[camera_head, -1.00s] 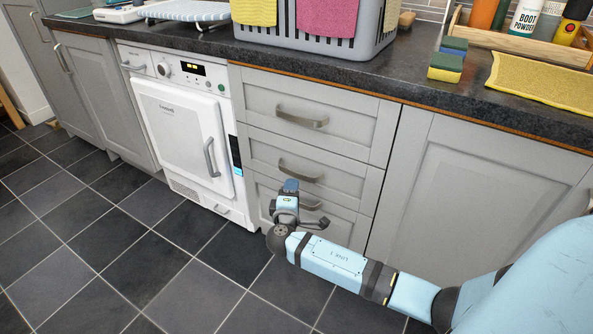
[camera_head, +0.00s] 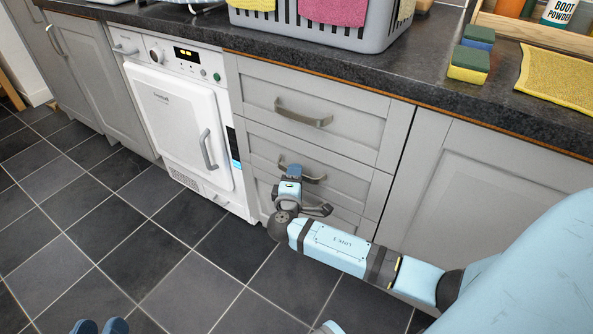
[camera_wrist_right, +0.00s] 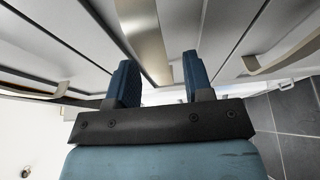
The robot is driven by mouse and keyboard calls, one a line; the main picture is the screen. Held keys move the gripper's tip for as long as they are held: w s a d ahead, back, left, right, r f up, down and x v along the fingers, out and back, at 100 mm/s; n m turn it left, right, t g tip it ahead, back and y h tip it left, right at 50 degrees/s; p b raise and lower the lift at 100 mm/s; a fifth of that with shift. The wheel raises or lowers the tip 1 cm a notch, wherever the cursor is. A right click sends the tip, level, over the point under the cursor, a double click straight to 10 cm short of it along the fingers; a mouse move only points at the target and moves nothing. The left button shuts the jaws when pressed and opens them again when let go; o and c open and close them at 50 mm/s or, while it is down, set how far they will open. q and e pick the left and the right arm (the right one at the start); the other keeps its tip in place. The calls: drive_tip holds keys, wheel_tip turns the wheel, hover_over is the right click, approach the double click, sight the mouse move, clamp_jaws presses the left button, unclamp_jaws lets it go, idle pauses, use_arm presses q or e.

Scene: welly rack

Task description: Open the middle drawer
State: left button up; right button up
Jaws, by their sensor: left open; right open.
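The middle drawer (camera_head: 345,178) is the second front down in the grey unit, and it looks shut. Its metal bow handle (camera_head: 316,179) is partly covered by my right gripper (camera_head: 290,170). In the right wrist view the right gripper (camera_wrist_right: 160,82) is open, and the handle (camera_wrist_right: 145,45) runs between its two blue fingers. I cannot tell whether either finger touches it. My left gripper (camera_head: 100,326) shows only its blue fingertips at the bottom left edge of the head view. They are apart, open, with nothing between them, far from the drawer.
The top drawer (camera_head: 350,128) above is shut, and the bottom drawer's handle is partly behind my right wrist. A white machine (camera_head: 165,110) stands left of the drawers, a cupboard door (camera_head: 470,190) right. A grey basket (camera_head: 380,38) and sponges (camera_head: 468,65) are on the worktop.

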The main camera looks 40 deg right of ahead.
use_arm(q)
drive_tip(key=shift+w+d, duration=0.1)
drive_tip(key=shift+d, duration=0.1)
use_arm(e)
drive_tip(key=shift+w+d, duration=0.1)
drive_tip(key=shift+w, duration=0.05)
clamp_jaws()
